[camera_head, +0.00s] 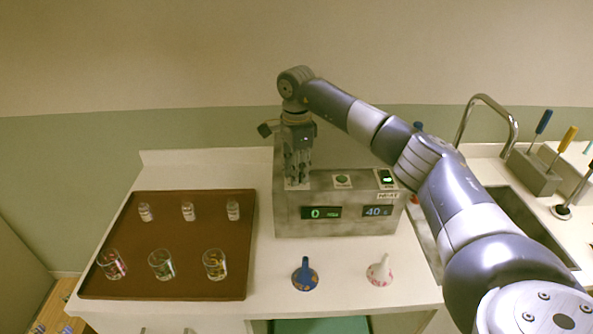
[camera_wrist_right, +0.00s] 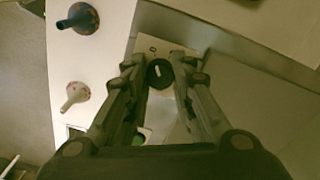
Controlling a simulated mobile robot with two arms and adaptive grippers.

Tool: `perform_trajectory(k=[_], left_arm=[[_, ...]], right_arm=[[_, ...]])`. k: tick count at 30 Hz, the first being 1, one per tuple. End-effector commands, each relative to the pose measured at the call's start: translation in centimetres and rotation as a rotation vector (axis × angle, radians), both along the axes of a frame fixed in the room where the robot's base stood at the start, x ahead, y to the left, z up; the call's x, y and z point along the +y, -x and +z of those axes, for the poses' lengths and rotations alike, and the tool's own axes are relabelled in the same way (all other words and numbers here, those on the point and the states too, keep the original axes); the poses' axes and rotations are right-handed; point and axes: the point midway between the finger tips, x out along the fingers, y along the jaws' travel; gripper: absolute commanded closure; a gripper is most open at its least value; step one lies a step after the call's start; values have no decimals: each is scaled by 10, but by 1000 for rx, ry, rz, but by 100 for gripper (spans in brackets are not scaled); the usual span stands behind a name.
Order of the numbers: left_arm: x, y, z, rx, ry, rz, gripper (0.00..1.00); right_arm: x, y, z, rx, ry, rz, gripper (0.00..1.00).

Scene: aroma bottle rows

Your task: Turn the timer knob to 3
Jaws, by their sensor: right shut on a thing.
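The machine is a grey box (camera_head: 345,223) with a green "0" display (camera_head: 321,213) on its front left and a blue "40" display (camera_head: 377,212) at right. The dark round timer knob (camera_wrist_right: 160,74) sits on a pale plate on the box top, with a white pointer mark. In the head view my right gripper (camera_head: 297,182) points straight down over the box's left top and hides the knob. In the wrist view the fingertips of my right gripper (camera_wrist_right: 158,68) are on either side of the knob, shut on it. My left gripper is not in view.
A green button (camera_head: 342,181) and a lit switch (camera_head: 386,178) are on the box top. A blue funnel (camera_head: 305,275) and a pinkish-white funnel (camera_head: 380,271) stand in front. A brown tray (camera_head: 190,285) with small bottles and glasses is left. A sink (camera_head: 520,228) lies right.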

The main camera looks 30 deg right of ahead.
Motion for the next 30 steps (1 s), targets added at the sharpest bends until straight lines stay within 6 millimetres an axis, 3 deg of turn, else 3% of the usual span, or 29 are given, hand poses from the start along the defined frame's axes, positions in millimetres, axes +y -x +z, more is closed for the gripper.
perform_trajectory(k=[8,30], left_arm=[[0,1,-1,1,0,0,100],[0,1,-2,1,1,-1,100]], right_arm=[[0,-1,0,0,-1,-149,100],[0,-2,1,-2,-3,-842,100]])
